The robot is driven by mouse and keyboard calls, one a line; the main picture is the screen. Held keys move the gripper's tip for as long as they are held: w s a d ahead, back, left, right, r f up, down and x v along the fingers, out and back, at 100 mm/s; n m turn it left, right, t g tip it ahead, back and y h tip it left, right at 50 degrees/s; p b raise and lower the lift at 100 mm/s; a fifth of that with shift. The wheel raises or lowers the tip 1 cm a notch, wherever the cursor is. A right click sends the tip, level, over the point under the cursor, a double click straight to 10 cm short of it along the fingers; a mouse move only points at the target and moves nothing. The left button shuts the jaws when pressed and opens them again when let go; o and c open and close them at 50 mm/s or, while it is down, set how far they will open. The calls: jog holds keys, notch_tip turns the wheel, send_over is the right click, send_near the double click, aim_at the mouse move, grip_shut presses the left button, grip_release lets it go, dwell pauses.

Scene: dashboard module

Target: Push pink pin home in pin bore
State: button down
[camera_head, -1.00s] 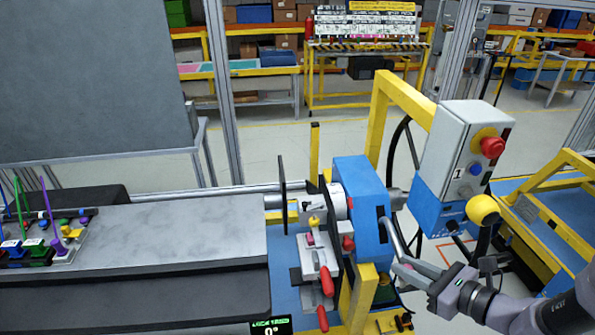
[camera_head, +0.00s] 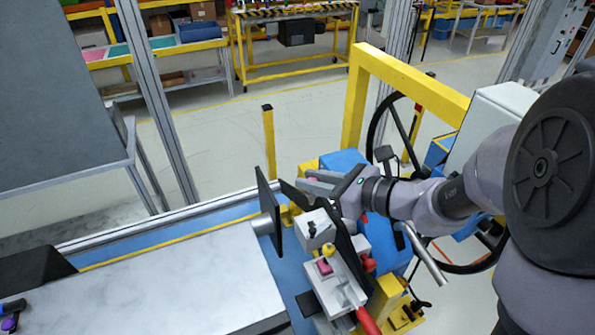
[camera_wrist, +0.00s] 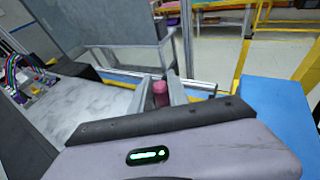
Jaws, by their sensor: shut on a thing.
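The pink pin (camera_wrist: 160,94) shows in the wrist view as a short pink cylinder between the two grey fingers of my gripper (camera_wrist: 161,91). My gripper is shut on it. In the head view my gripper (camera_head: 310,184) reaches in from the right, just above and behind the dark plates of the fixture. The pin cannot be made out there. The pin bore is not clearly visible in either view, so I cannot tell how far the pin sits from it or in it.
Two dark upright plates, the left one (camera_head: 266,212) standing apart, are close to my gripper. A grey clamp block (camera_head: 337,283) with yellow, pink and red knobs is in front. A yellow frame (camera_head: 412,82) and black handwheel (camera_head: 378,122) stand behind.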

aim_at(313, 200)
jog(key=shift+s+d, duration=0.1)
jog(key=shift+d, duration=0.05)
jog(key=shift+f+b, duration=0.45)
jog(key=shift+b, duration=0.05)
notch_tip(313, 200, down, 5)
jog(key=b, duration=0.4)
jog(key=shift+f+b, duration=2.2)
dwell(0.7)
jog(key=c, duration=1.4)
grip_release()
jog(key=shift+o, duration=1.1)
jog(key=shift+d, duration=0.1)
